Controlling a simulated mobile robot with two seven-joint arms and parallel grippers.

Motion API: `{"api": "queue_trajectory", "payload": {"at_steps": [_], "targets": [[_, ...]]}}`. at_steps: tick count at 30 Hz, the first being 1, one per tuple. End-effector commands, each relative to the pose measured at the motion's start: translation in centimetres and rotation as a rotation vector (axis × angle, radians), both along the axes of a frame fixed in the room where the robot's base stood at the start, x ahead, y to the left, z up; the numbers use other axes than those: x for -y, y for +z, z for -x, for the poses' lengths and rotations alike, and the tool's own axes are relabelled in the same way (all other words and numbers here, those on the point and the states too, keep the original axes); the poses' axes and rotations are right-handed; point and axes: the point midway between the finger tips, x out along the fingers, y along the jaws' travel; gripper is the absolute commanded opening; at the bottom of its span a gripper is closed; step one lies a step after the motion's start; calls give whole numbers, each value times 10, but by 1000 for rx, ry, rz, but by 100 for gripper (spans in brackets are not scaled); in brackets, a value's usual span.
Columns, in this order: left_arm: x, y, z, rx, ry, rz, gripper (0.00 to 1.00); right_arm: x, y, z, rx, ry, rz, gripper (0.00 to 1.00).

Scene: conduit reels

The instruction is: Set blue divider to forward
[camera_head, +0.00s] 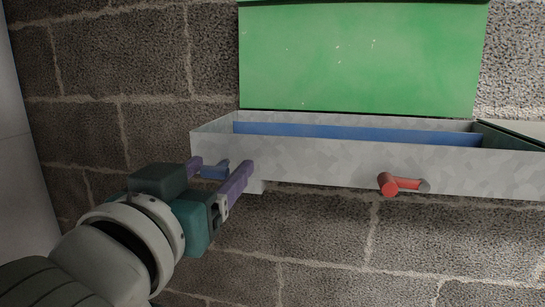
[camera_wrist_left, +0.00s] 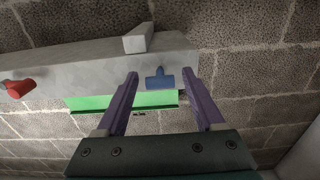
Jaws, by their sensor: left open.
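The blue divider (camera_head: 350,133) is a long flat strip inside a grey box (camera_head: 310,160), running lengthwise. The box front hides its lower part. A small blue handle (camera_head: 212,171) is at the left end of the box's front; in the left wrist view this blue handle (camera_wrist_left: 160,80) looks T-shaped. My left gripper (camera_head: 220,167) has purple fingers and is open. Its fingers lie on either side of the blue handle, with gaps visible in the left wrist view. Whether they touch it in depth I cannot tell. My right gripper is not in view.
A red handle (camera_head: 402,184) sticks out from the box front at the right. A green panel (camera_head: 360,55) stands behind the box. A pale grey block (camera_wrist_left: 139,38) juts from the box near my gripper. Grey block masonry surrounds it.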

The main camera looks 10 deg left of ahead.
Motion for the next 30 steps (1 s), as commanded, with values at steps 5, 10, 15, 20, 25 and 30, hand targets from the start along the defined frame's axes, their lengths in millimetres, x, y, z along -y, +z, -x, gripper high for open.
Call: {"api": "queue_trajectory", "payload": {"at_steps": [5,10,15,20,25,30], "targets": [[0,0,-3,-1,0,1,70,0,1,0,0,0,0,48],[0,-1,-3,-1,0,0,68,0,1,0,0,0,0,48],[0,0,-3,-1,0,0,49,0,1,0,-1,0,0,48],[0,0,-3,-1,0,0,31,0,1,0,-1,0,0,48],[0,-1,-2,-1,0,0,12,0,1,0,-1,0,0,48],[0,0,-2,-1,0,0,0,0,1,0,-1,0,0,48]]}}
